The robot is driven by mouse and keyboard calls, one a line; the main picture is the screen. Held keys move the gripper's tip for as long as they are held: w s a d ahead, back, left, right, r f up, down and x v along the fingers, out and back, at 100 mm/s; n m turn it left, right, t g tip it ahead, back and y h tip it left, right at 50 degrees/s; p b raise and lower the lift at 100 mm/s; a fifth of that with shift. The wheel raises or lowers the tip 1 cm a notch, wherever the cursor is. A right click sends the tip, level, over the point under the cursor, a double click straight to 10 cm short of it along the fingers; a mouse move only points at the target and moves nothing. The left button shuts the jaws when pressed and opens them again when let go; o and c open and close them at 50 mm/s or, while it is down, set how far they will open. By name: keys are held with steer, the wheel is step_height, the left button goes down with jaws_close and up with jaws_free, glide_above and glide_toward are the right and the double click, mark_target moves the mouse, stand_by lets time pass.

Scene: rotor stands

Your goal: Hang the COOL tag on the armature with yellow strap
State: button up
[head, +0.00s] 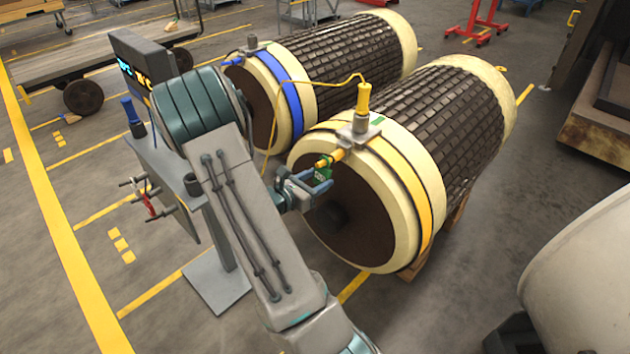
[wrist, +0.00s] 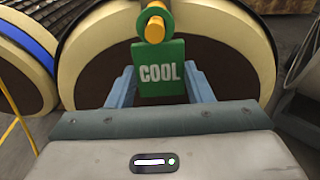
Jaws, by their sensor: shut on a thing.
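The green COOL tag (wrist: 162,73) faces me upright in the wrist view, between the blue fingers of my gripper (wrist: 160,88). My gripper (head: 318,183) is shut on its lower part. The tag's green ring appears around a yellow peg (wrist: 154,32), whose rounded end points at me. Whether the ring rests on the peg I cannot tell. In the head view the tag (head: 323,174) is small, just below the peg (head: 333,158). The peg sticks out from a grey bracket (head: 360,131) on top of the armature with the yellow strap (head: 412,192).
A second armature with a blue strap (head: 291,98) lies behind, to the left. A yellow cable (head: 310,82) runs from a yellow-capped fitting (head: 363,100) on the bracket. A stand with a dark board (head: 145,65) is left of my arm. A pale rounded body (head: 590,275) stands at right.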

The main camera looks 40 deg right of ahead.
steer(key=shift+f, duration=0.25)
steer(key=o, duration=1.1)
steer(key=shift+a, duration=0.1)
steer(key=shift+s+a+r+p, duration=0.1)
steer(key=shift+a+r+p, duration=0.2)
steer(key=shift+a, duration=1.15)
steer(key=shift+s+a+r+p, duration=0.2)
steer(key=shift+a+p, duration=0.15)
steer(key=shift+a, duration=1.1)
steer(key=shift+s+a+r+p, duration=0.1)
steer(key=shift+a+r+p, duration=0.2)
steer(key=shift+a, duration=1.15)
